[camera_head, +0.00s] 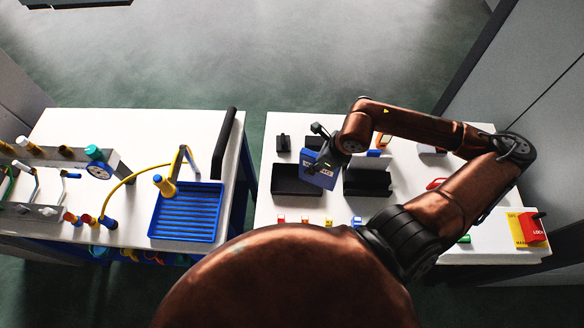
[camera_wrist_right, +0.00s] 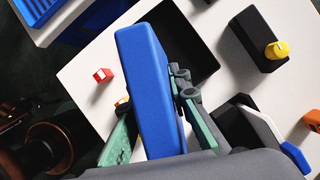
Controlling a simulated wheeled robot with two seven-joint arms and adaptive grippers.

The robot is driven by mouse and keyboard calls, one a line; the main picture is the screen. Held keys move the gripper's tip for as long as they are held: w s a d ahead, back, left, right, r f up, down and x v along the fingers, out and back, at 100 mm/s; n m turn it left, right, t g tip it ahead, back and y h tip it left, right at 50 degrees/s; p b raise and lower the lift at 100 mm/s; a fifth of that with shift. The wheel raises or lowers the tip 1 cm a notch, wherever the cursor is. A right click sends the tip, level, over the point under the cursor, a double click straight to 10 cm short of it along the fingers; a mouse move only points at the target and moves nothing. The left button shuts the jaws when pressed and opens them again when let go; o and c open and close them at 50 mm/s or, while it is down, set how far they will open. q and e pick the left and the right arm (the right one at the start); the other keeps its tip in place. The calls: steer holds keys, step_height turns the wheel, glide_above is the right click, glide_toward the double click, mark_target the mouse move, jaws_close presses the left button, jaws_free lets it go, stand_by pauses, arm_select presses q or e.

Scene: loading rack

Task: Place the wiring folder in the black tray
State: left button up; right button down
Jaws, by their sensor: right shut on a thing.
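The blue wiring folder (camera_head: 320,172), with a white label, is held by my right gripper (camera_head: 322,152) over the right-hand table. In the right wrist view the folder (camera_wrist_right: 145,90) stands between the two green fingers (camera_wrist_right: 150,125), which are shut on it. The black tray (camera_head: 290,187) lies on the white table just left of and partly behind the folder in the head view. In the right wrist view the tray (camera_wrist_right: 196,50) shows beside and beyond the folder. I cannot tell the exact height of the folder above it. My left gripper is not in view.
A black box (camera_head: 367,183) stands right of the tray. Several small coloured blocks line the table's front, among them a red one (camera_wrist_right: 103,75). A red lockout box (camera_head: 532,227) is at the right end. A blue ribbed tray (camera_head: 187,212) sits on the left table, across a gap.

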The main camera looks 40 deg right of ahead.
steer(key=w, duration=0.1)
steer(key=w+f, duration=0.1)
steer(key=w, duration=0.1)
steer(key=shift+w+a+f, duration=0.15)
steer(key=shift+w+a, duration=0.2)
steer(key=p+x, duration=0.1)
steer(key=x, duration=0.2)
steer(key=w+p+x, duration=0.1)
steer(key=x, duration=0.3)
steer(key=d+p+x, duration=0.1)
steer(key=x, duration=0.2)
steer(key=shift+w, duration=0.4)
steer(key=shift+f, duration=0.1)
steer(key=shift+a+f, duration=0.1)
steer(key=shift+f, duration=0.15)
steer(key=c, duration=1.8)
jaws_free()
steer(key=shift+r, duration=0.1)
